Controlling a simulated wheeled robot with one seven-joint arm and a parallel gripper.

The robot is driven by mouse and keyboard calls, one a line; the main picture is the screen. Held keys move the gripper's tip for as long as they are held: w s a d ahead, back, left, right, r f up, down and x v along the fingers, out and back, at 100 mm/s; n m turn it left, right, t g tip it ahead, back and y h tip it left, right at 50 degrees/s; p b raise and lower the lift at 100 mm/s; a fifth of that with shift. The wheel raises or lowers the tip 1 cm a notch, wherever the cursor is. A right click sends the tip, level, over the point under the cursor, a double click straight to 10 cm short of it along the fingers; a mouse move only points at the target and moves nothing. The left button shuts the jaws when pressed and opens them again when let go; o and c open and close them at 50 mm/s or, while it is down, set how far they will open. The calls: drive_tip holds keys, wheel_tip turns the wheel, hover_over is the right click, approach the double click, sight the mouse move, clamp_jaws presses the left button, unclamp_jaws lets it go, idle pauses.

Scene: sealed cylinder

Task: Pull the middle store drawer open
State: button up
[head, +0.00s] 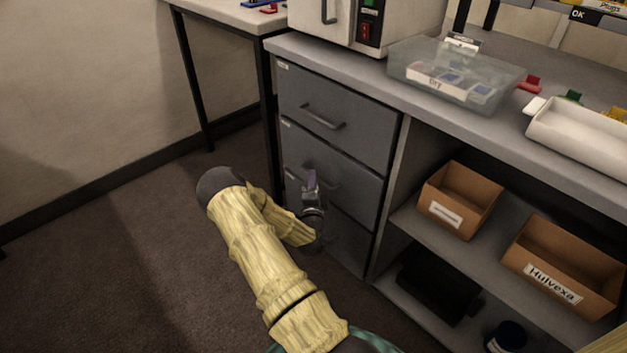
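A grey cabinet on the left of the bench has three stacked drawers. The middle store drawer (358,190) is a plain grey front, and it looks flush with the cabinet. Its bar handle (329,184) is partly hidden behind my gripper (311,181). My gripper is in front of the middle drawer, with its fingertips at about the height of the handle. I cannot tell whether the fingers touch the handle or are around it. The gap between the fingers does not show clearly. My yellow-sleeved arm hides part of the bottom drawer (345,243).
The top drawer (345,113) looks shut, with its own handle. To the right, open shelves hold cardboard boxes (459,200) and a dark case (438,290). A clear plastic box (455,72) stands on the bench. The floor (110,260) to the left is clear.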

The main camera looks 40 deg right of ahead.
drive_tip(key=shift+x, duration=1.25)
clamp_jaws()
